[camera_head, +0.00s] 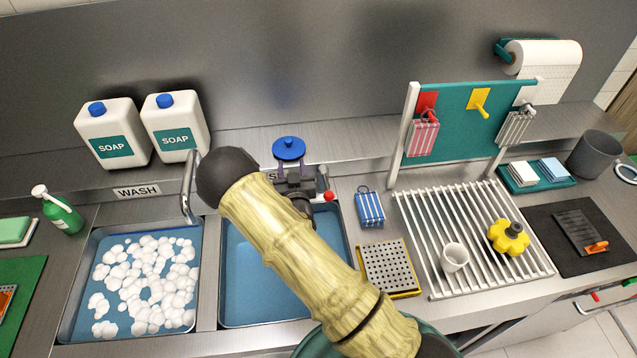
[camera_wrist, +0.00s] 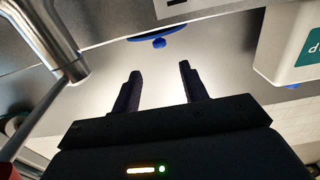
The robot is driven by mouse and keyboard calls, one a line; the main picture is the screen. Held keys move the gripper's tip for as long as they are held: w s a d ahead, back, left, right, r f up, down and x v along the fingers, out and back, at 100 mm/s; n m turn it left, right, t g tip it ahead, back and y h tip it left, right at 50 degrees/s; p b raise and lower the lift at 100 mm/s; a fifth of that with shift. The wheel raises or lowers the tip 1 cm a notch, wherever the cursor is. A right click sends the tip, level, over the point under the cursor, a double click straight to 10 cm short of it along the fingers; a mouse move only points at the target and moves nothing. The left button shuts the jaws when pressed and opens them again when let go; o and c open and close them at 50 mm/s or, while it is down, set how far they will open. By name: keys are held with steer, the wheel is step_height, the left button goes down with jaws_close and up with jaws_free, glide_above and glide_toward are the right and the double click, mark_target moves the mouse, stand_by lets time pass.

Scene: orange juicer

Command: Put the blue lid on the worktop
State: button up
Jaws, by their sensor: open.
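The blue lid (camera_head: 289,147) is a round disc with a knob on top. It appears at the raised steel ledge behind the sinks, just beyond my gripper (camera_head: 292,168). In the wrist view its rim and knob (camera_wrist: 158,37) show past the fingertips, apart from them. My gripper (camera_wrist: 158,70) is open, with nothing between its fingers. My arm crosses over the right sink and hides part of it. The steel worktop (camera_head: 345,197) shows around the sinks.
The tap (camera_head: 188,190) stands left of my gripper, and two soap bottles (camera_head: 176,127) stand behind it. A striped blue packet (camera_head: 370,208), a grater-like plate (camera_head: 390,267) and a drying rack (camera_head: 480,278) lie to the right. The left sink (camera_head: 78,305) holds foam.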

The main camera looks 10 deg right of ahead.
steer(key=s+d+r+m+g+h, duration=0.2)
steer(key=s+d+r+m+g, duration=0.15)
steer(key=d+g, duration=0.4)
steer(key=s+d+r+n+g, duration=0.1)
steer(key=s+r+g, duration=0.1)
steer(key=s, duration=0.6)
steer(key=s+d+r+n+g+y, duration=0.1)
steer(key=s+d+r+g, duration=0.1)
steer(key=s, duration=0.7)
steer(key=s+d+r+n+g+y, duration=0.1)
steer(key=s+r+g, duration=0.3)
steer(key=s, duration=0.4)
steer(key=shift+s+d+r, duration=0.15)
steer(key=shift+d+r, duration=0.3)
steer(key=shift+d, duration=0.15)
